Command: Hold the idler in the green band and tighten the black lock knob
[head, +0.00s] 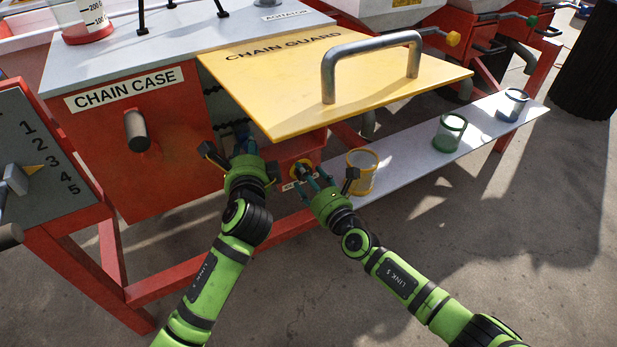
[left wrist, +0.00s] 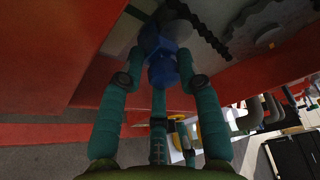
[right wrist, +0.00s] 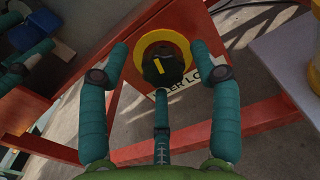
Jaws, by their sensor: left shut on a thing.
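The idler handle is a blue grip (left wrist: 162,62) inside the chain case opening, seen in the left wrist view. My left gripper (head: 246,150) is shut on it, its teal fingers on both sides; in the left wrist view the fingers (left wrist: 158,75) touch the blue part. The green band is not visible. The black lock knob (right wrist: 163,68) has a yellow mark and sits in a yellow ring (right wrist: 150,50) on the red panel, above a partly hidden label. My right gripper (right wrist: 160,75) is open in front of the knob, fingers spread around it; contact cannot be told.
The raised yellow chain guard (head: 290,85) with its grey handle (head: 375,55) hangs over both grippers. The red chain case (head: 165,150) is at left. A white shelf (head: 405,155) at right holds several ring-shaped containers, the nearest yellow (head: 361,172).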

